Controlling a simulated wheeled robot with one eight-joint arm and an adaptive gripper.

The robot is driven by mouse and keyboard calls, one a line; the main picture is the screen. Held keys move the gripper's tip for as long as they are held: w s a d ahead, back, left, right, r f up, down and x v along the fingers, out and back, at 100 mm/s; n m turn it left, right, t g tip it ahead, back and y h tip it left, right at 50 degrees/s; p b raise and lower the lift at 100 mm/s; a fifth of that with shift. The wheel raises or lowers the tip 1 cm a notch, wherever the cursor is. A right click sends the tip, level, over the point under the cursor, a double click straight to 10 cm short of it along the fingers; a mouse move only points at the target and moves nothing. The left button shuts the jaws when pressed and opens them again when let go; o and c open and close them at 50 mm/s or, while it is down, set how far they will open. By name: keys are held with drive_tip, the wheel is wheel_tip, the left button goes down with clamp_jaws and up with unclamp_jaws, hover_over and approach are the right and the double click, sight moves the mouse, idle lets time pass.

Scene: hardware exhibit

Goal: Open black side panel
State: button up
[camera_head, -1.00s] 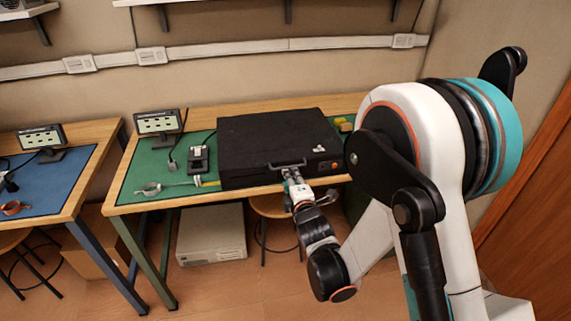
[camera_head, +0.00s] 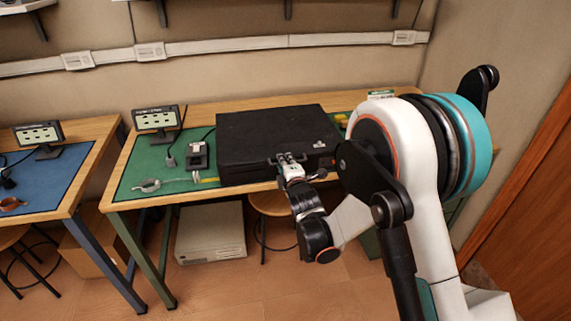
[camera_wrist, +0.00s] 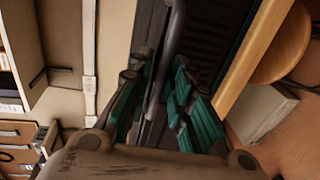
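A large black case (camera_head: 265,128) lies flat on the green-matted workbench. The black panel with a handle on its front side faces me, and no gap shows around it. The handle, a dark bar (camera_wrist: 171,35), shows in the wrist view running between my teal finger pads. My gripper (camera_head: 290,158) is at this handle, with its fingertips spread to either side of it. It also shows in the wrist view (camera_wrist: 160,75), open, with space between the pads. Firm contact with the bar cannot be made out. The gripper and arm hide part of the panel.
A small display (camera_head: 157,120), a small device (camera_head: 197,155) and a looped tool (camera_head: 147,186) are on the green mat (camera_head: 135,170) left of the case. A stool (camera_head: 272,204) and a pale computer box (camera_head: 211,232) are below. A blue-matted bench stands left.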

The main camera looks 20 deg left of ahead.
clamp_jaws()
drive_tip(key=shift+r, duration=0.1)
